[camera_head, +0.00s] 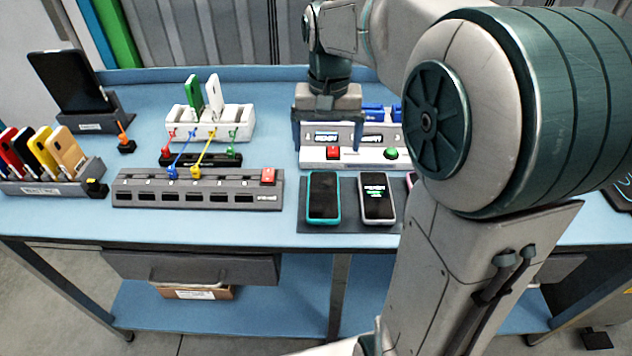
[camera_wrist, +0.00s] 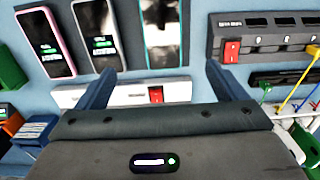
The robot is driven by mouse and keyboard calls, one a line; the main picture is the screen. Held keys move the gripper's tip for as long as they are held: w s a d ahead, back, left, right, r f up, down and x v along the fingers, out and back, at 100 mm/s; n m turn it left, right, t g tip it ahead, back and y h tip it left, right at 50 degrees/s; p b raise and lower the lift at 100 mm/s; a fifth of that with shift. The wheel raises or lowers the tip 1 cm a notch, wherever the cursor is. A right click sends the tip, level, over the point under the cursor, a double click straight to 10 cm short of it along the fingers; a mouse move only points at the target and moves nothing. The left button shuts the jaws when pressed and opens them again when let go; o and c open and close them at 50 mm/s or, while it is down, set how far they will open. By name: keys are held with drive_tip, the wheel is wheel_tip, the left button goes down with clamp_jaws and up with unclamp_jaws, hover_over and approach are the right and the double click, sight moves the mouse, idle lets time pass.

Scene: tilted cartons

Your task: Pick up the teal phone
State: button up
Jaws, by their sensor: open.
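The teal phone (camera_head: 323,197) lies flat, dark screen up, at the left end of a dark mat (camera_head: 349,222) near the table's front. In the wrist view the teal phone (camera_wrist: 162,38) is at the top middle, partly cut off by the frame edge. My gripper (camera_head: 328,143) is open and empty, pointing down over the white button box behind the phone. In the wrist view the blue fingers of my gripper (camera_wrist: 160,70) are spread wide, with the phone beyond their tips, roughly centred between them.
A white-framed phone (camera_head: 377,197) lies close right of the teal one; a pink-edged phone (camera_wrist: 46,45) follows. The white box (camera_head: 350,155) with red and green buttons stands behind. A grey slotted strip (camera_head: 198,188) is left. Phone racks (camera_head: 50,187) stand farther left.

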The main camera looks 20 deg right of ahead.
hover_over(323, 193)
drive_tip(key=f, duration=0.8)
drive_tip(key=shift+d+f, duration=0.25)
drive_tip(key=shift+a+f, duration=0.15)
drive_tip(key=shift+f, duration=1.2)
drive_tip(key=shift+a+f, duration=0.1)
drive_tip(key=shift+f, duration=1.2)
drive_tip(key=c, duration=1.2)
